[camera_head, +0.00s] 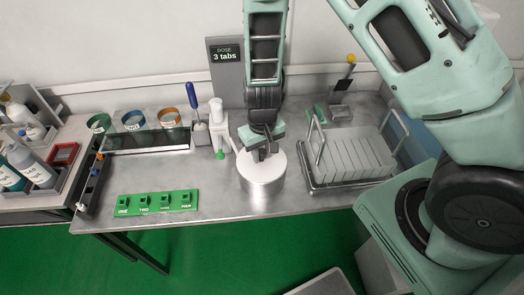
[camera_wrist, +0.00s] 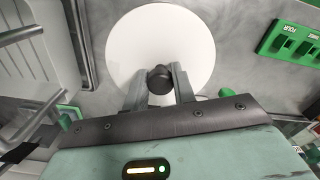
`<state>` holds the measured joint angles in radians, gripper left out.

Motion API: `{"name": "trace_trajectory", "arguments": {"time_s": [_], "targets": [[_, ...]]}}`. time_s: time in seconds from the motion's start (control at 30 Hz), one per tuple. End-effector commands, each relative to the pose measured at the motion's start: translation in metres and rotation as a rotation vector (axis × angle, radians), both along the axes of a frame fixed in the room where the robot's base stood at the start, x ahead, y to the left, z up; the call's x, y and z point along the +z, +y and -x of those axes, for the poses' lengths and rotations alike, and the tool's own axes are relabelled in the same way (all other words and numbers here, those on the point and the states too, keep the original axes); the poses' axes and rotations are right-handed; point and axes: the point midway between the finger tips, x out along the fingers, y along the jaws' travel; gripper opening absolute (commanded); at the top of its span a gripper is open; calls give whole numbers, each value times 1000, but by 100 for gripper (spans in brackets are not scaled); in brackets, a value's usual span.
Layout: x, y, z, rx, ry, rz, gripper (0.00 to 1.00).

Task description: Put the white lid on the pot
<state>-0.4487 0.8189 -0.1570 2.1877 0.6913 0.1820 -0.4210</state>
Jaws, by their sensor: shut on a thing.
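The white lid (camera_head: 276,167) is a round disc with a dark knob. It lies over the top of the silver pot (camera_head: 262,191), which stands on the metal bench. My gripper (camera_head: 261,153) is above the lid, with its fingers closed around the knob. In the wrist view the white lid (camera_wrist: 185,45) fills the upper middle, and the dark knob (camera_wrist: 160,78) sits between the two fingertips of my gripper (camera_wrist: 160,84). The lid hides the pot's opening and rim, so I cannot tell whether it is fully seated.
A dish rack (camera_head: 352,160) stands close on the right. A white dispenser (camera_head: 217,124) and a blue-handled tool (camera_head: 193,100) stand to the left. A green labelled block (camera_head: 156,202) lies at the front left. The bench between block and pot is clear.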

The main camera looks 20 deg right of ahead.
Motion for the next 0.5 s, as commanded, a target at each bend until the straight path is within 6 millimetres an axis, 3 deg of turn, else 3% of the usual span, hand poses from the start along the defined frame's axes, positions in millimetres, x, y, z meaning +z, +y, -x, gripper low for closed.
{"name": "trace_trajectory", "arguments": {"time_s": [0.07, 0.1, 0.17, 0.5], "targets": [[-2, 0, 0, 0, 0, 0, 0], [-2, 0, 0, 0, 0, 0, 32], [-2, 0, 0, 0, 0, 0, 48], [1, 0, 0, 0, -1, 0, 51]]}}
